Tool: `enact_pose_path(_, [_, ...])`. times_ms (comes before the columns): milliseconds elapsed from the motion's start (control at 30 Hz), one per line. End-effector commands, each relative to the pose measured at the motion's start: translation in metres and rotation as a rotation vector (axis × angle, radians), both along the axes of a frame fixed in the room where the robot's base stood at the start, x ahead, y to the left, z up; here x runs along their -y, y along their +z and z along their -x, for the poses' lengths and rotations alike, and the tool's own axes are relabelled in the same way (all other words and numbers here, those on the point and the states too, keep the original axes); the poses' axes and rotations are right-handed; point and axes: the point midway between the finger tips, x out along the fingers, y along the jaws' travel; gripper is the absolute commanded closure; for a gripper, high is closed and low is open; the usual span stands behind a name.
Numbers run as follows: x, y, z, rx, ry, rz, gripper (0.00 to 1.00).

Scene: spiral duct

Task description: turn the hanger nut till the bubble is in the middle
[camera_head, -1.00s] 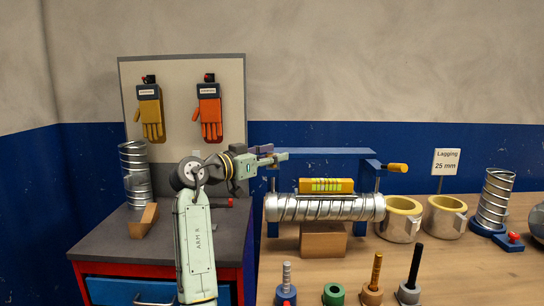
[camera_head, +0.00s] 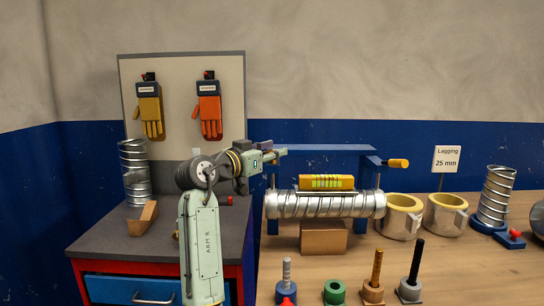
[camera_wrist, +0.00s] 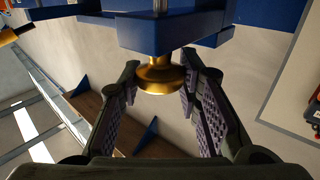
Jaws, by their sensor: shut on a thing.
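The spiral duct (camera_head: 290,207) hangs roughly level below a blue beam (camera_head: 320,149). A yellow spirit level (camera_head: 340,183) lies on top of it; its green vial shows, but the bubble is too small to place. My gripper (camera_head: 283,153) is at the left end of the beam. In the wrist view, the brass hanger nut (camera_wrist: 160,76) sits under a blue bracket (camera_wrist: 180,30) on a threaded rod. My gripper (camera_wrist: 160,72) is shut on the nut, one finger on each side. The nut is hidden in the head view.
A wooden block (camera_head: 323,238) stands below the duct. Several upright rods on bases, such as the black one (camera_head: 415,262), stand at the bench front. Yellow-lined lagging shells (camera_head: 400,228) are to the right. A grey-topped cabinet (camera_head: 100,250) stands at left.

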Motion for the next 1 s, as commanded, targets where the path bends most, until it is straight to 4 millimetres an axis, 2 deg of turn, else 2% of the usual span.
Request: enact_pose_path(1000, [0.0064,0.0001,0.0009,-0.001,0.9,0.0,0.97])
